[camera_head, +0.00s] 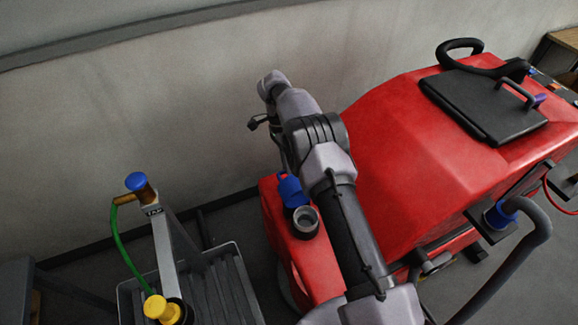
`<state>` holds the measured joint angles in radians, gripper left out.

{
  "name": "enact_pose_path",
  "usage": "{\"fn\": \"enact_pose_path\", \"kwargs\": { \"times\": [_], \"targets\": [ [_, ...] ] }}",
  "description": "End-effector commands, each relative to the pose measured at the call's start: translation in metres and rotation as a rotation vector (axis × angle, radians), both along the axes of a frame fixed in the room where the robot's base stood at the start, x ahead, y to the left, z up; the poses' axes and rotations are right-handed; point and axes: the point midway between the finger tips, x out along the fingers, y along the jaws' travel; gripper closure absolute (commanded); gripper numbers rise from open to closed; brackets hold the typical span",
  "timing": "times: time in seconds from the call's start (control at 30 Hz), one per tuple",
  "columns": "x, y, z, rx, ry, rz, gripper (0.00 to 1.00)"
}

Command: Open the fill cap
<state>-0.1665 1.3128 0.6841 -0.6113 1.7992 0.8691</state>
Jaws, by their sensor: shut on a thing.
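The blue fill cap (291,191) is on the front left corner of the red scrubber tank (400,165). It stands tilted up at the far side of the fill neck (306,222), a short dark cylinder. The neck's round grey mouth is uncovered and faces up. My arm reaches up past the neck and folds down at the wrist. My gripper (287,173) is just above the cap and shut on it. Its fingertips are small and partly hidden, so the exact grip does not show.
A post with a blue-knobbed tap (136,181), green hose (125,250) and yellow fitting (163,309) stands left, by a grated grey basin (225,285). The wall (150,110) is behind. A black lid (480,105) and a grey hose with blue collar (500,213) are right.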

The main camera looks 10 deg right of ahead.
Motion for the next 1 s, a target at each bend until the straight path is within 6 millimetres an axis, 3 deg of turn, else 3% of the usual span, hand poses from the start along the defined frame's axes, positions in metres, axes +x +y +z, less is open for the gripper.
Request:
{"fn": "enact_pose_path", "kwargs": {
  "times": [0.47,0.5,0.6,0.9,1.0],
  "targets": [
    [0.002,0.001,0.001,0.001,-0.004,-0.001,1.00],
    [0.002,0.001,0.001,0.001,-0.004,-0.001,0.85],
    [0.002,0.001,0.001,0.001,-0.004,-0.001,0.67],
    [0.002,0.001,0.001,0.001,-0.003,-0.001,0.67],
    [0.002,0.001,0.010,0.000,-0.004,-0.001,0.67]
  ]
}}
